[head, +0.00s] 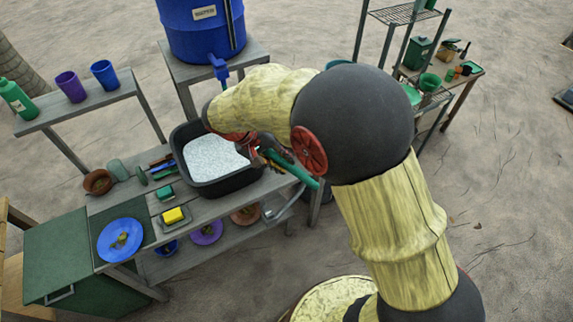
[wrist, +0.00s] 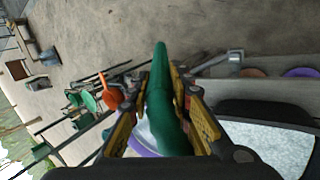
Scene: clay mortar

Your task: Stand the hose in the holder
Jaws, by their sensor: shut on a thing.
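The green hose (head: 290,167) is a stiff, slightly curved length held in my gripper (head: 266,155). Its free end points to the lower right in the head view. In the wrist view the hose (wrist: 160,95) runs up between the two yellow fingers of my gripper (wrist: 162,88), which are shut on it. A grey bent metal piece (head: 284,206) at the right end of the bench looks like the holder. It also shows in the wrist view (wrist: 225,64), to the right of the hose and apart from it in that picture. My arm covers part of the grip in the head view.
A black basin (head: 222,188) with pale contents sits beside my gripper. A blue barrel (head: 200,30) stands behind. Sandy ground right of the bench is open.

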